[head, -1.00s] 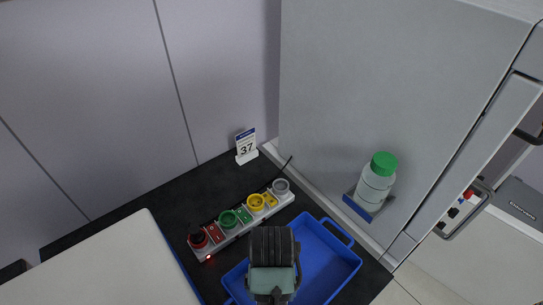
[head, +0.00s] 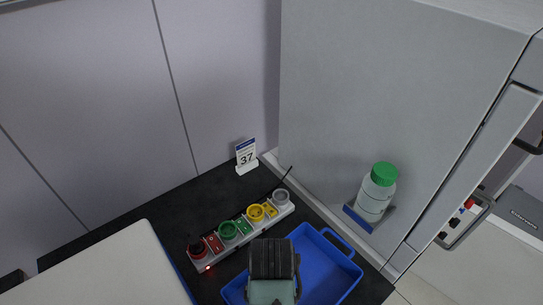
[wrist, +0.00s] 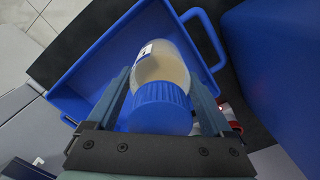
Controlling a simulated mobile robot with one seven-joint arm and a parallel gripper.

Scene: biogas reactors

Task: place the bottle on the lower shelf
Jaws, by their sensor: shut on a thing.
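The bottle (wrist: 162,68) has a clear body with pale tan contents and a blue cap (wrist: 160,108). In the wrist view, my gripper (wrist: 160,92) is shut on it, one finger on each side, with the cap toward me. A blue tray (wrist: 85,75) lies beyond the bottle; I cannot tell whether the bottle touches it. In the head view, my gripper (head: 273,284) is over the tray's near left part and hides the held bottle. A small blue shelf (head: 357,219) on the grey cabinet side holds another bottle (head: 374,199) with a green cap.
A power strip (head: 240,231) with coloured sockets lies on the dark counter left of the tray (head: 345,277). A "37" sign (head: 246,155) stands behind. A pale box top (head: 105,270) fills the lower left. The tall grey cabinet (head: 390,90) bounds the right.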

